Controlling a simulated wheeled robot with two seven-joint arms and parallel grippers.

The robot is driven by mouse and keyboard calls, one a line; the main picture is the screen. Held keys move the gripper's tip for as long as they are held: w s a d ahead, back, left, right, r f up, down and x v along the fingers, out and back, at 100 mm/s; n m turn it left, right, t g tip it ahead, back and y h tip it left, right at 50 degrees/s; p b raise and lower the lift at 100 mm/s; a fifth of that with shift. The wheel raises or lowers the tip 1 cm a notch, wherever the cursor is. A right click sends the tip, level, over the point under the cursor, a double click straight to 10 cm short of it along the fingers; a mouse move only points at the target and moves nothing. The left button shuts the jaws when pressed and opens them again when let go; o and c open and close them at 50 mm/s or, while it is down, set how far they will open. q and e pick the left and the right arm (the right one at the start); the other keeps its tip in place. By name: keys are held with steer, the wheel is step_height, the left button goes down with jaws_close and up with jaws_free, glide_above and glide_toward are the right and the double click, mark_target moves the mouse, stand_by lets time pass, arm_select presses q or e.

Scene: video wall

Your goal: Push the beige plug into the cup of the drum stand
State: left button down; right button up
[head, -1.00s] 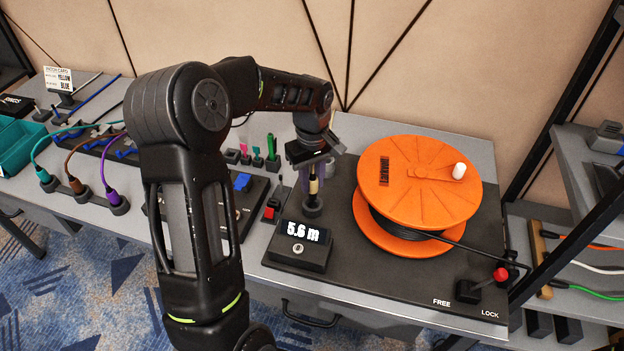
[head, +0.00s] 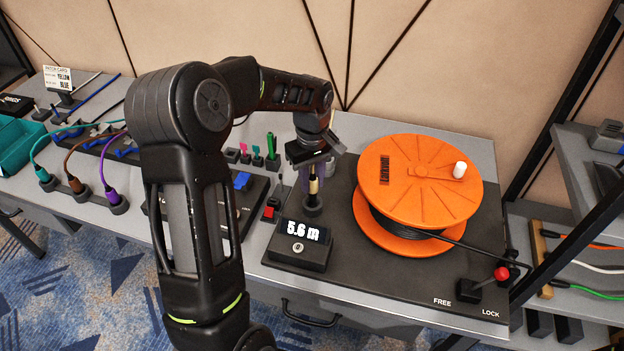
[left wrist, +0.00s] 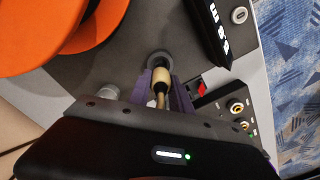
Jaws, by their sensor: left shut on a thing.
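My left gripper (head: 314,176) is shut on the beige plug (head: 313,187) and holds it upright above the dark round cup (head: 312,206) of the drum stand (head: 345,262). In the left wrist view, the plug (left wrist: 161,88) sits between the purple fingers, and its tip points at the cup (left wrist: 159,60). I cannot tell whether the tip is inside the cup or just over it. The orange cable drum (head: 418,180) stands to the right of the gripper. My right gripper is not in view.
A display (head: 302,231) reading 5.6 m stands in front of the cup. A red-knobbed lever (head: 501,273) sits at the front right by the FREE and LOCK marks. Small coloured connectors (head: 257,157) lie behind left. A panel with sockets (head: 245,200) is left of the stand.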

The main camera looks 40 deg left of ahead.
mark_target(312, 192)
arm_select(q)
steer(key=shift+f, duration=0.25)
steer(key=shift+f+b, duration=0.35)
steer(key=shift+b, duration=0.15)
steer(key=shift+f+b, duration=0.45)
steer(key=shift+f, duration=0.15)
stand_by(0.8)
steer(key=shift+f+b, duration=0.35)
steer(key=shift+f, duration=0.1)
steer(key=shift+f, duration=0.15)
stand_by(0.4)
steer(key=shift+f+b, duration=0.3)
stand_by(0.4)
steer(key=c, duration=1.1)
jaws_free()
